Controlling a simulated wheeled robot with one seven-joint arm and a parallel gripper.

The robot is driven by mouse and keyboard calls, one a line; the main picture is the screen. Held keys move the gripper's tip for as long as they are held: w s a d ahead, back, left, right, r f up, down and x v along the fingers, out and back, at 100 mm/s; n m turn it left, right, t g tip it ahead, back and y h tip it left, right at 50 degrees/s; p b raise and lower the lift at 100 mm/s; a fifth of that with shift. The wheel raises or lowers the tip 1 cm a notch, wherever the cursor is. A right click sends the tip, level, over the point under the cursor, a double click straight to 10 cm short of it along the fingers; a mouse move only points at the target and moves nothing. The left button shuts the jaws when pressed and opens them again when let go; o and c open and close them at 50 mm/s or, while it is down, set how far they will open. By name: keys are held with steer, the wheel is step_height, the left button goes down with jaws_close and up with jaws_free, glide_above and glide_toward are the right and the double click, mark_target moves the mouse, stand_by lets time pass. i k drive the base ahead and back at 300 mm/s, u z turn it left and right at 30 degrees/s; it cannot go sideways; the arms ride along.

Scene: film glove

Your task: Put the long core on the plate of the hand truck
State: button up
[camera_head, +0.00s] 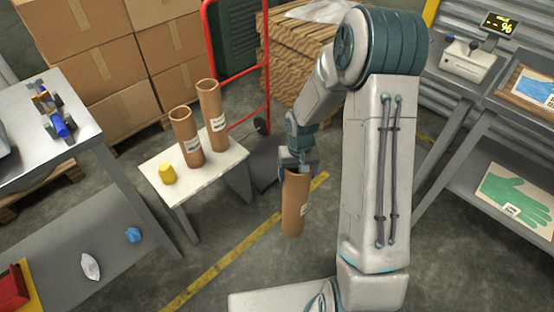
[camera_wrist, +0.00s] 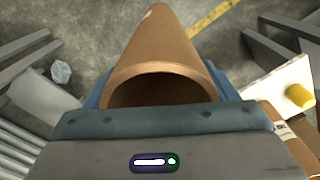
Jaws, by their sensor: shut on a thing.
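My gripper (camera_head: 298,163) is shut on a brown cardboard core (camera_head: 294,208), holding its upper end. The core hangs nearly upright above the floor, clear of the white table. In the wrist view the core (camera_wrist: 160,45) shows its open end between the jaws. Two more cores, a taller one (camera_head: 212,116) and a shorter one (camera_head: 185,138), stand upright on the table; I cannot tell how the held core's length compares. The red hand truck (camera_head: 207,50) stands behind the table. A dark surface (camera_head: 264,160) low beside its wheel looks like its plate, partly hidden by the table and my gripper.
The small white table (camera_head: 205,172) also bears a yellow object (camera_head: 168,174). Cardboard boxes (camera_head: 95,60) stack at the back left. Grey benches stand left (camera_head: 60,100) and right (camera_head: 450,75). Open floor with a yellow line (camera_head: 225,262) lies in front.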

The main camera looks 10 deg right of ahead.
mark_target(264, 167)
steer(key=z, duration=0.5)
steer(key=i, duration=1.95)
steer(key=u, duration=1.05)
steer(key=i, duration=0.25)
steer(key=u, duration=0.05)
